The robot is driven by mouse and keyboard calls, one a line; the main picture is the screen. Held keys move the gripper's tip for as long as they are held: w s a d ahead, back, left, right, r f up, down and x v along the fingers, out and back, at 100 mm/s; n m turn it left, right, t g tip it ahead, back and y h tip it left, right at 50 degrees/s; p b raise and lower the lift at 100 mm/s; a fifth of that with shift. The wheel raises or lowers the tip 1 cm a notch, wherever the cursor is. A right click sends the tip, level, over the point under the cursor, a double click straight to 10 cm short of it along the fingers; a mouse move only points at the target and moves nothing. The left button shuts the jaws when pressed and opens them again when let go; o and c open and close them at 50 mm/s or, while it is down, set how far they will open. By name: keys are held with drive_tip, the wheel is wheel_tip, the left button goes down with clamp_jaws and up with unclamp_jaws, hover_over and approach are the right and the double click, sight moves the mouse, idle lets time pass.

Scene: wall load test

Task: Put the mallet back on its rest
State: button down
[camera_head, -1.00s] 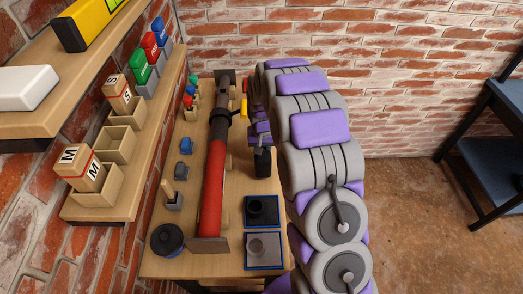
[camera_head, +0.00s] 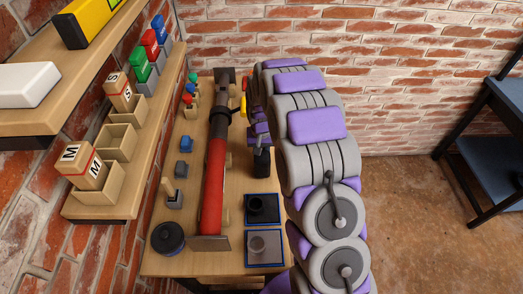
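On the bench, a small grey block with an upright wooden stick (camera_head: 170,192) stands left of the red tube; it looks like the mallet, but I cannot be sure. I cannot make out its rest for certain. My gripper (camera_head: 262,163) is the dark end below my purple and grey arm, over the bench right of the tube. It is apart from the wooden stick, with the tube between them. The fingers are small and dark, partly hidden by the arm, and I cannot tell whether they hold anything.
A red and black tube (camera_head: 214,185) lies lengthwise on the wooden bench (camera_head: 203,268). Two blue-edged pads (camera_head: 264,262) and a dark round disc (camera_head: 168,237) lie near the front. Wall shelves with blocks line the left. Open floor (camera_head: 420,230) is at right.

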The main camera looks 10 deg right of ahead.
drive_tip(key=shift+f, duration=0.4)
drive_tip(key=shift+c, duration=0.6)
unclamp_jaws()
drive_tip(key=shift+r+p, duration=1.45)
drive_tip(key=shift+r, duration=2.55)
